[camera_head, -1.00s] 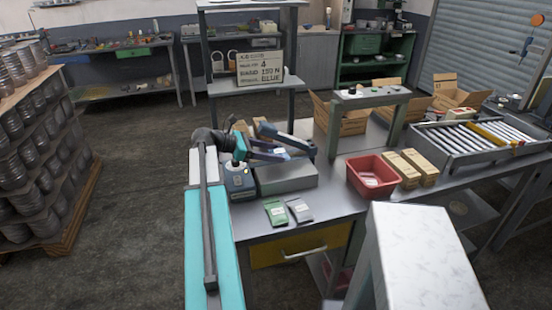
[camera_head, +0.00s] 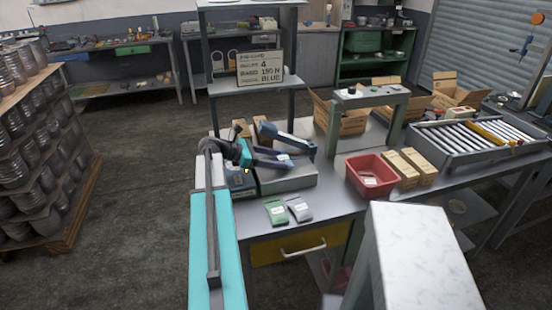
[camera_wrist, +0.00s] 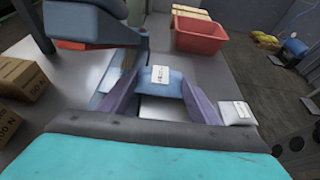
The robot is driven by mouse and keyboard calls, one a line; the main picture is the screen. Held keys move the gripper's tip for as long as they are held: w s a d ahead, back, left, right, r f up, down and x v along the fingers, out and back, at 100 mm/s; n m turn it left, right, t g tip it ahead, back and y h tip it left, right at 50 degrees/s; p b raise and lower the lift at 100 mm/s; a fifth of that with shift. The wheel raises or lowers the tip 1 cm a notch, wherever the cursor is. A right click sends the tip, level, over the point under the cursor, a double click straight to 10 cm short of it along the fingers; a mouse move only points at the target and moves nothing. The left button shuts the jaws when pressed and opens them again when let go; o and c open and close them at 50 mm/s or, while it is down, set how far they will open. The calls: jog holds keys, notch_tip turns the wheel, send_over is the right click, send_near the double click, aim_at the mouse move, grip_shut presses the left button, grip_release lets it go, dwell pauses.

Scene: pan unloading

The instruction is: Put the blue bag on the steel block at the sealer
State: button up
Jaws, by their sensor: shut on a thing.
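The blue bag (camera_wrist: 160,80), with a white label, sits between the two purple fingers of my gripper (camera_wrist: 160,92) in the wrist view. My gripper (camera_head: 280,160) is shut on it. In the head view the bag (camera_head: 284,157) is small and partly hidden by the fingers. It is over the steel block (camera_head: 292,181), below the sealer's raised blue arm (camera_head: 290,143). I cannot tell whether the bag touches the block. The sealer's blue arm (camera_wrist: 85,20) is at the upper left in the wrist view.
A green bag (camera_head: 276,211) and a grey bag (camera_head: 299,208) lie on the table in front of the block. A red bin (camera_head: 371,183) stands to the right, beside cardboard boxes (camera_head: 411,168). A sign (camera_head: 260,69) reads "BLUE". A white-topped stand (camera_head: 420,255) is at the front right.

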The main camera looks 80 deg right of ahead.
jog(key=shift+f, duration=0.45)
dwell(0.3)
jog(key=o, duration=1.2)
jog(key=shift+r, duration=0.1)
jog(key=shift+r, duration=0.2)
jog(key=shift+w+a+r, duration=0.1)
jog(key=shift+w+r, duration=0.1)
jog(key=shift+w, duration=0.05)
jog(key=b+v, duration=0.3)
jog(key=v, duration=0.8)
jog(key=shift+w+a+r, duration=0.1)
jog(key=shift+w+a, duration=0.1)
